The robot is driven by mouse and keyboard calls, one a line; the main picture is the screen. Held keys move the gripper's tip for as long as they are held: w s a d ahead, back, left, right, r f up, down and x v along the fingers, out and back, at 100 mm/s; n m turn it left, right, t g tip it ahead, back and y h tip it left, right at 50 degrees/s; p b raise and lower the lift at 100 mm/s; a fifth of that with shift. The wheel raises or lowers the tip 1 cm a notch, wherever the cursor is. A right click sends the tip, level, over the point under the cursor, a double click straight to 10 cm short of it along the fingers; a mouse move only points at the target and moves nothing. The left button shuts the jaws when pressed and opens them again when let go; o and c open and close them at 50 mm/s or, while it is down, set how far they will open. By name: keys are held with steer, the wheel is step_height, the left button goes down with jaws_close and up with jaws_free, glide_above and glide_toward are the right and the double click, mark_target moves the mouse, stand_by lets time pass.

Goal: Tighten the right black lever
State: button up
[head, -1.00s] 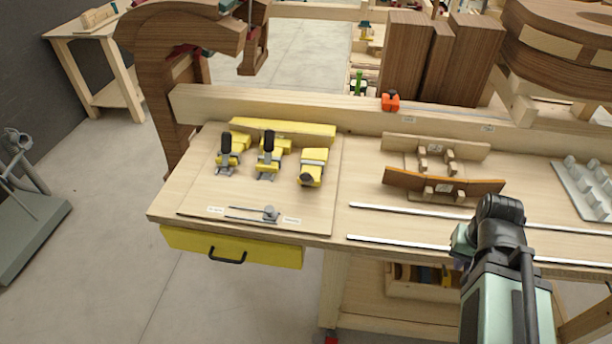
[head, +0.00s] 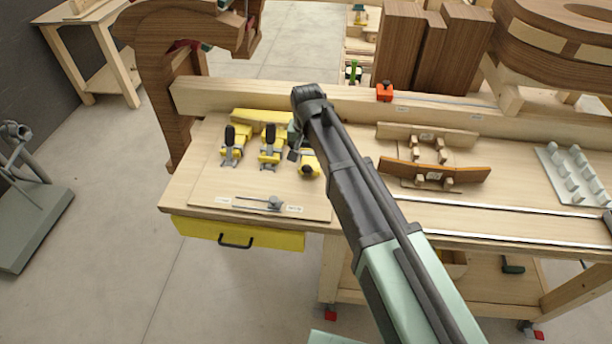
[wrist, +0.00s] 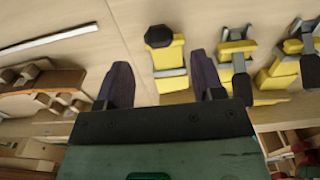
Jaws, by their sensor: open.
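The right black lever (head: 269,135) stands upright on the middle yellow clamp (head: 269,156) on the wooden board. In the wrist view, this lever (wrist: 242,88) appears just right of my gripper's right finger. The left black lever (head: 230,136) stands on a similar yellow clamp to its left. A third yellow piece with a dark knob (wrist: 158,37) lies in the gap between my fingers as seen from above. My gripper (wrist: 160,60) is open and empty. In the head view, my gripper (head: 294,150) is partly hidden by my wrist, just right of the right lever.
A yellow bar (head: 262,117) lies behind the clamps. A small grey metal part (head: 274,203) lies at the board's front. Brown curved wooden forms (head: 434,172) stand to the right, with metal rails (head: 480,217) in front. A wooden beam (head: 225,97) runs along the back.

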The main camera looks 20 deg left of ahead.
mark_target(307, 170)
step_height(307, 170, down, 8)
steer(key=b, duration=0.5)
steer(key=shift+r+b, duration=0.25)
steer(key=shift+b, duration=0.15)
steer(key=shift+r, duration=0.15)
jaws_close()
